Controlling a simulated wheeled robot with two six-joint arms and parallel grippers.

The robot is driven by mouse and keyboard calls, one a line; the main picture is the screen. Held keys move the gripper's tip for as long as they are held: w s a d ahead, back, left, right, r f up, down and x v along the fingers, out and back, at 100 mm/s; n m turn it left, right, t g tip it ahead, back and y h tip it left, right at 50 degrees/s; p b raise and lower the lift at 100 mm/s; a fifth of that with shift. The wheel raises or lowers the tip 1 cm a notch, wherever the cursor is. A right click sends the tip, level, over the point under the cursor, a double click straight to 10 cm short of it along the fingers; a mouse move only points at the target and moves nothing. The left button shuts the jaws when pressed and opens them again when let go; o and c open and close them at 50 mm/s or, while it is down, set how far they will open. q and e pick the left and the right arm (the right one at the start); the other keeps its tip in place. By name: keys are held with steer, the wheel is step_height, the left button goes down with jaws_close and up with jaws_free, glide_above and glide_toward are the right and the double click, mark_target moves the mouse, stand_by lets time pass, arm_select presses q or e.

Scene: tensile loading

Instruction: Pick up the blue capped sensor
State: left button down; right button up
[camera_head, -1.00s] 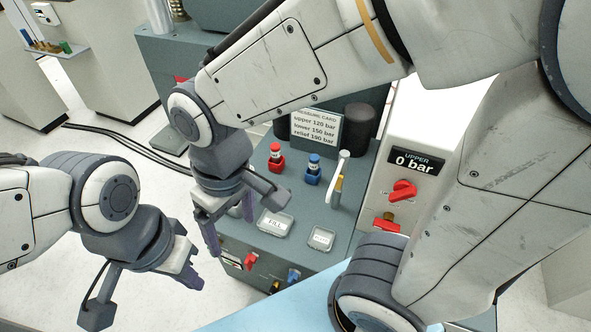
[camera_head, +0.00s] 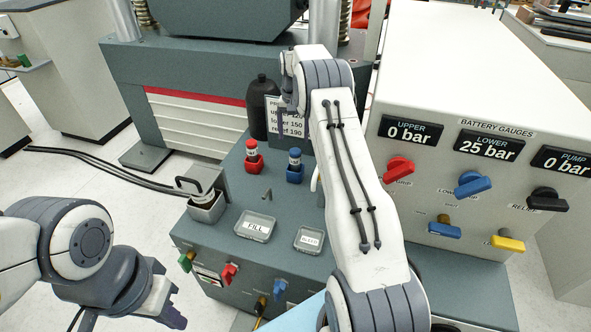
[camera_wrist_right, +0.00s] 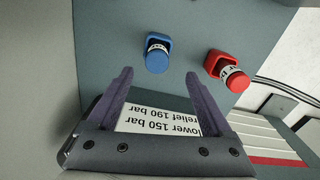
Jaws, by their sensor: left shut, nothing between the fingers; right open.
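The blue capped sensor (camera_head: 295,157) stands upright in a blue holder (camera_head: 294,175) on the grey bench top. In the right wrist view its blue cap (camera_wrist_right: 154,61) shows just beyond and between the two fingertips, not touching them. My right gripper (camera_wrist_right: 158,76) is open and empty. In the head view the right arm reaches to the back of the bench, and its gripper is mostly hidden there, near the pressure card (camera_head: 275,112). My left gripper (camera_head: 172,308) is shut and empty at the lower left, away from the bench.
A red capped sensor (camera_head: 252,150) in a red holder stands left of the blue one. A dark bottle (camera_head: 262,105) stands behind. The FILL tray (camera_head: 256,225) and a smaller tray (camera_head: 309,240) lie in front. The gauge cabinet (camera_head: 470,75) with coloured knobs is at the right.

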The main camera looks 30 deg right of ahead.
mark_target(295, 151)
steer(key=f, duration=0.7)
steer(key=f+b, duration=0.1)
steer(key=f, duration=0.2)
steer(key=shift+d+f, duration=0.25)
steer(key=shift+d, duration=0.05)
jaws_close()
